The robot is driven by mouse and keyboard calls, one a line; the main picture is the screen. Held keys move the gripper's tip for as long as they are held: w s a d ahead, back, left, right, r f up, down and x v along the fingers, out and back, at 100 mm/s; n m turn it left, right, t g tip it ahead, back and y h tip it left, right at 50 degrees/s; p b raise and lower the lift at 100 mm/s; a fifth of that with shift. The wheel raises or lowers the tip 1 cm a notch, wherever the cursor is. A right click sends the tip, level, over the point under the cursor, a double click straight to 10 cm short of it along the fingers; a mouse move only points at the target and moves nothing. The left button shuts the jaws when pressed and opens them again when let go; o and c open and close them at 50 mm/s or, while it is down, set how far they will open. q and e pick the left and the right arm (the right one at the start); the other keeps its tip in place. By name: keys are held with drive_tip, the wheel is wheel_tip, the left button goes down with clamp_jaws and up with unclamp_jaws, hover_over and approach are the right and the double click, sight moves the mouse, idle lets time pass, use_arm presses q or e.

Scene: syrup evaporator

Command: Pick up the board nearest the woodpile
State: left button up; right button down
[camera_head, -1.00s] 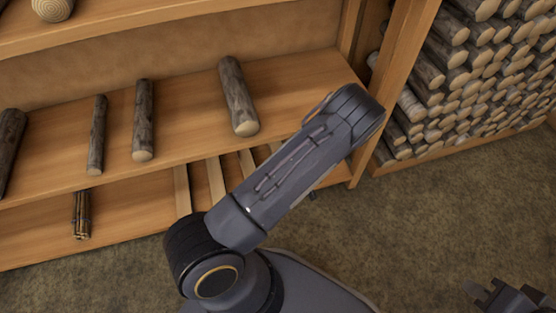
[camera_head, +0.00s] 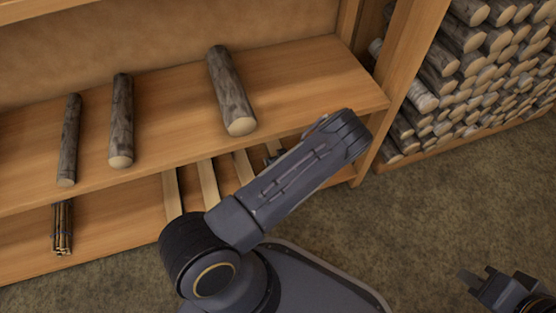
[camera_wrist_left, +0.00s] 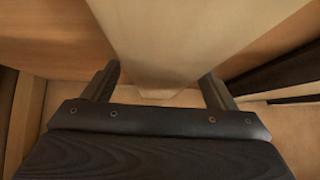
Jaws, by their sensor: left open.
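Several pale narrow boards (camera_head: 208,184) stand out on the lower shelf in the head view. The rightmost one that I can make out clearly (camera_head: 243,166) is partly behind my left arm, and any board further right is hidden by the arm. The woodpile (camera_head: 470,85) is at the right. In the left wrist view, my left gripper (camera_wrist_left: 160,78) is open, with one finger on each side of a pale board (camera_wrist_left: 165,35). I cannot tell whether the fingers touch it. My right gripper (camera_head: 490,284) is low at the right, away from the shelf, its jaw gap unclear.
The upper shelf (camera_head: 300,85) holds several logs (camera_head: 231,92) above the boards. A bundle of thin sticks (camera_head: 62,228) is at the left of the lower shelf. A wooden upright (camera_head: 409,70) stands between the shelves and the woodpile. The floor (camera_head: 430,220) in front is clear.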

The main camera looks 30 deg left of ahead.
use_arm(q)
drive_tip(key=shift+r, duration=0.1)
drive_tip(key=c, duration=1.2)
drive_tip(key=shift+c, duration=0.2)
